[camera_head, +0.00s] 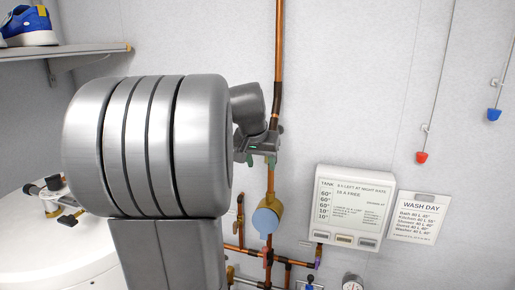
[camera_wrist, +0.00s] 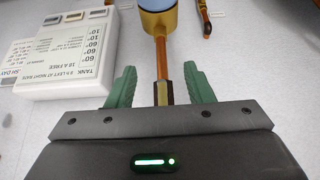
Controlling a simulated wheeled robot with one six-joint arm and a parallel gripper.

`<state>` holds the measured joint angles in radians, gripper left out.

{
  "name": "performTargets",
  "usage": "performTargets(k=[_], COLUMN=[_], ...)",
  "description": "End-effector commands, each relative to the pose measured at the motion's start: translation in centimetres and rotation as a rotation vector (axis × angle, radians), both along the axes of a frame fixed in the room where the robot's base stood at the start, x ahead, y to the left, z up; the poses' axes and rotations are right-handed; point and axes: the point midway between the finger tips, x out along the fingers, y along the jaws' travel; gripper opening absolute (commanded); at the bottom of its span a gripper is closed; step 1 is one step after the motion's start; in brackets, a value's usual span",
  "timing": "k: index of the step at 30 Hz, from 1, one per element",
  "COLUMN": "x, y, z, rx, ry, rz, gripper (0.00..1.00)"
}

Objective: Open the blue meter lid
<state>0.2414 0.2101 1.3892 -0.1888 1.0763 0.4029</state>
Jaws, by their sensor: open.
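In the wrist view the blue lid (camera_wrist: 152,3) is cut off by the top edge, above the brass body (camera_wrist: 158,24). My gripper (camera_head: 261,155) is above the meter in the head view, apart from the lid. In the wrist view its two green fingers (camera_wrist: 160,80) are spread, with nothing held between them; the copper pipe shows beyond them.
A white tank panel (camera_head: 350,210) and a wash day notice (camera_head: 419,218) are on the wall to the right. Copper pipes (camera_head: 277,50) run up the wall and branch below the meter. Red (camera_head: 422,158) and blue (camera_head: 494,115) pulls hang at right. A white tank (camera_head: 60,250) stands lower left.

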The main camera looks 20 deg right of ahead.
Motion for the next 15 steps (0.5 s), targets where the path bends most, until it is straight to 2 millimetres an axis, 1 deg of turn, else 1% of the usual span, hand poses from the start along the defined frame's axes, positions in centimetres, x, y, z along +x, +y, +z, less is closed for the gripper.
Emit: performTargets(k=[5,9,12,15], x=[-1.4,-2.7,-3.6,-4.2], y=[1.0,1.9,2.4,2.9], z=[3.1,6.0,7.9,9.3], rx=[-0.002,-0.001,-0.001,-0.001], ry=[-0.007,-0.006,-0.006,-0.003], rz=[0.001,0.001,0.001,0.0], gripper=[0.47,0.47,0.47,0.47])
